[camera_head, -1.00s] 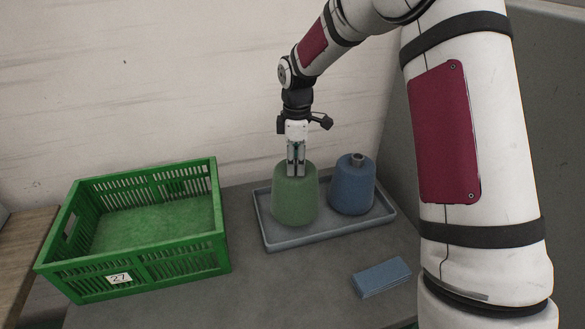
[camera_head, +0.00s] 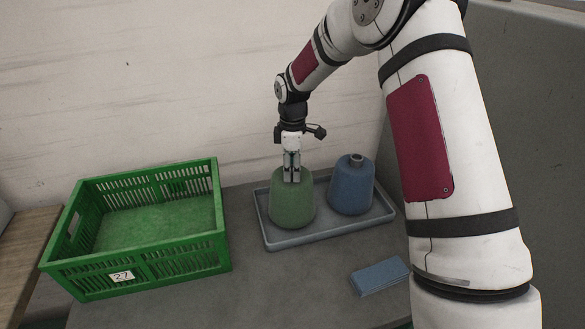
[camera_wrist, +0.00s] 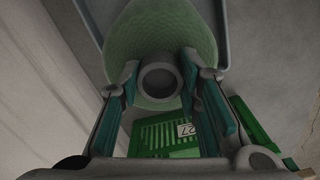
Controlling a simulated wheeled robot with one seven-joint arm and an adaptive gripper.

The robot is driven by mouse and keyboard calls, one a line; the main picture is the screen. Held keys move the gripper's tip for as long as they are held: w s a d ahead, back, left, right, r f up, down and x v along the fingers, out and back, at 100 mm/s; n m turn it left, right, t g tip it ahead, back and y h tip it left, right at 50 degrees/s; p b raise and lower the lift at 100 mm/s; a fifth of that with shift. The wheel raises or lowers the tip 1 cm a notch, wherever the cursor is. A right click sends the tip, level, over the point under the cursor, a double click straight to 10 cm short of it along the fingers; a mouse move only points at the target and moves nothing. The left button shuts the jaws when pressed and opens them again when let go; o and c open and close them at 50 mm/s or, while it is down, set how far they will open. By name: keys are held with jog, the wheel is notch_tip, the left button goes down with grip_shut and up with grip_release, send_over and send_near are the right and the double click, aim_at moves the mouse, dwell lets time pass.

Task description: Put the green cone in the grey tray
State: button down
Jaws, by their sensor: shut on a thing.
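The green cone (camera_head: 292,203) is upright over the left part of the grey tray (camera_head: 285,241). Its base looks within the tray's rim, but I cannot tell whether it touches the tray floor. My gripper (camera_head: 292,178) points down and is shut on the top of the green cone. In the wrist view the green cone (camera_wrist: 165,35) fills the upper middle, and its grey tube end sits between the fingers of my gripper (camera_wrist: 162,82). A blue cone (camera_head: 351,190) stands upright in the right part of the tray.
A green crate (camera_head: 140,265) labelled 27 stands to the left and looks empty; it also shows in the wrist view (camera_wrist: 160,138). A blue block (camera_head: 380,276) lies on the grey table in front of the tray. A pale wall (camera_head: 150,80) is behind.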

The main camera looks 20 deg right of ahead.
jog(key=c, duration=1.2)
grip_release()
jog(key=shift+f, duration=0.15)
